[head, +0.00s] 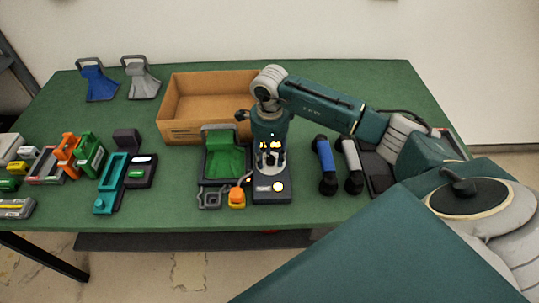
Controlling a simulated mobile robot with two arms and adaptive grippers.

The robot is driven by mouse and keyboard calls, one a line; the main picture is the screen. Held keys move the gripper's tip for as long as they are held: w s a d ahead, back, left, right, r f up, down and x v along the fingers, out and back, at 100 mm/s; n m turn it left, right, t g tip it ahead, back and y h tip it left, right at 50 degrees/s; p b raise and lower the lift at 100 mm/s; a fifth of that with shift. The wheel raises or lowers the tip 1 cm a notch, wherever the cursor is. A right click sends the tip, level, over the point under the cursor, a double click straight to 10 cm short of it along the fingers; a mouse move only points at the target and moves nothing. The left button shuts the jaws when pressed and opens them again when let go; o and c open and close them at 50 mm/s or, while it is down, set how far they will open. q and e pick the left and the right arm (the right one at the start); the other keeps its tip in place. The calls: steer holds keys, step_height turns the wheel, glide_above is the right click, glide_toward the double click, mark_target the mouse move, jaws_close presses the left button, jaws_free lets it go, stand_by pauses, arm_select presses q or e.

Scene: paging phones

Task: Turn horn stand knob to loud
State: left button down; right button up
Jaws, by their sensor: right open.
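My right gripper (270,160) points down over a dark base unit (272,196) near the table's front edge, with its fingers apart and no object seen between them. The base has a small pale label and a lit yellow-white spot (278,187) on its front. The gripper hides the base's upper part, so I cannot make out a knob there or tell whether the fingers touch it. Just left stands a dark unit with a green square face (226,160), with an orange piece (237,197) at its front. My left gripper is not in view.
An open cardboard box (185,130) stands behind the gripper. Blue (324,163) and grey (351,165) handsets lie to the right. Several phone parts crowd the left. The green table (340,80) is bare at the back right.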

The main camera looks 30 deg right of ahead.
jaws_close()
